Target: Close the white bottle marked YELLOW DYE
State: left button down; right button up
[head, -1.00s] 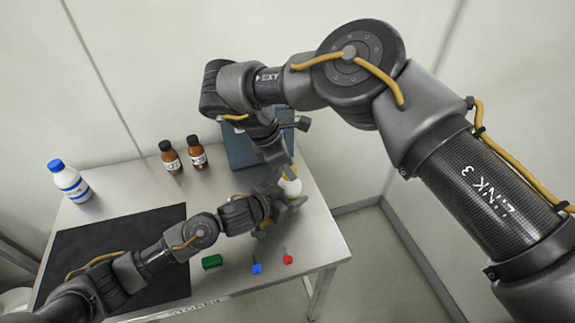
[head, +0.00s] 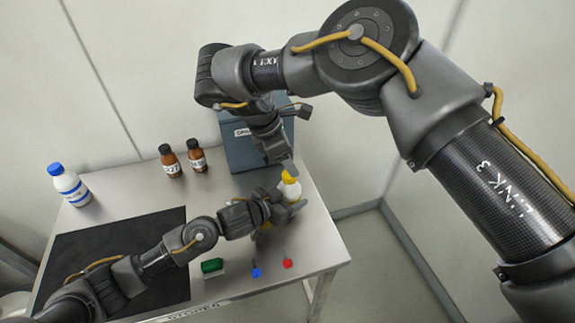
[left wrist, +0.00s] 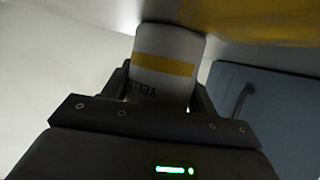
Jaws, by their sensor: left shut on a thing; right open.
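The white bottle (head: 293,190) stands near the table's right edge with a yellow cap (head: 289,177) at its top. In the left wrist view the white bottle (left wrist: 165,65) shows a yellow band and part of the word YELLOW. My left gripper (head: 284,208) is shut on the bottle's body, with a finger on each side in the left wrist view. My right gripper (head: 287,166) is open, just above the yellow cap. I cannot tell whether it touches the cap, or how firmly the cap sits on the neck.
A blue-grey box (head: 238,150) stands behind the bottle. Two brown bottles (head: 170,161) (head: 197,156) and a white bottle with a blue cap (head: 70,186) stand farther left. A green block (head: 212,266), a blue item (head: 256,272) and a red item (head: 288,263) lie near the front edge.

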jog(key=shift+r, duration=0.4)
jog(key=shift+c, duration=0.3)
